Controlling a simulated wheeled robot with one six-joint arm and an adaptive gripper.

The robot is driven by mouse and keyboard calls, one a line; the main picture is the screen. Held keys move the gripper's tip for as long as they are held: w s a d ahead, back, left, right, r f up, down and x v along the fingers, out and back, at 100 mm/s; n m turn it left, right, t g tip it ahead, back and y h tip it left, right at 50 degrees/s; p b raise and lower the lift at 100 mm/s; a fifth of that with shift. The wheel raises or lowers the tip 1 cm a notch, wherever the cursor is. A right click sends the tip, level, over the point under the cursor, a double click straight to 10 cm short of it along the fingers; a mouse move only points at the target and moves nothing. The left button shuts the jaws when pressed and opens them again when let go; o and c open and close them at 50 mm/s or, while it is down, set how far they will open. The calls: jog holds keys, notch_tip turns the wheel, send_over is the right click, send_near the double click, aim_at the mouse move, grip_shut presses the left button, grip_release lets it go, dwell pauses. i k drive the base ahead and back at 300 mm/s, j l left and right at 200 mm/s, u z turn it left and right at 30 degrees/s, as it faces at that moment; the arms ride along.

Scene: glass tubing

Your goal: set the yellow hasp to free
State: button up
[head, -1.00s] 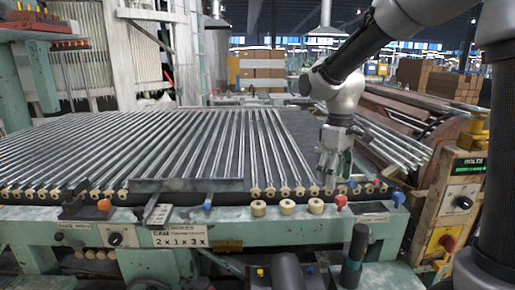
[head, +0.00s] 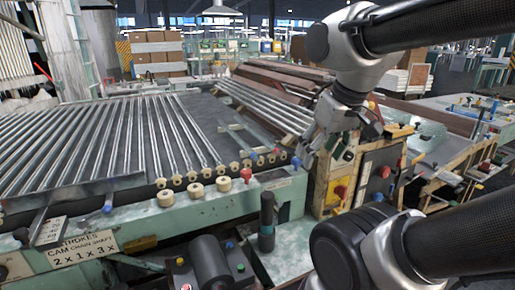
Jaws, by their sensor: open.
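A yellow piece (head: 398,131) sits on top of the control box (head: 378,165) at the right of the machine. It looks like the yellow hasp, but it is small and partly hidden by my gripper, so I cannot tell its setting. My gripper (head: 325,158) hangs fingers down just left of this piece, in front of the control box's upper left part. Its jaws are open and I see nothing held between them. I cannot tell whether it touches the box.
The roller bed (head: 100,140) with long glass tubes fills the left. Its front rail carries a red knob (head: 246,174), a blue knob (head: 296,162) and cream rollers. A black upright handle (head: 267,222) stands in front. A cluttered bench (head: 480,125) lies at the right.

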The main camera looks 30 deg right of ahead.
aim_at(335, 211)
jog(key=k+z, duration=0.1)
jog(key=z, duration=0.25)
jog(key=k+z, duration=0.1)
jog(key=z, duration=0.2)
jog(key=l+z, duration=0.15)
jog(key=z, duration=0.2)
jog(key=k, duration=0.05)
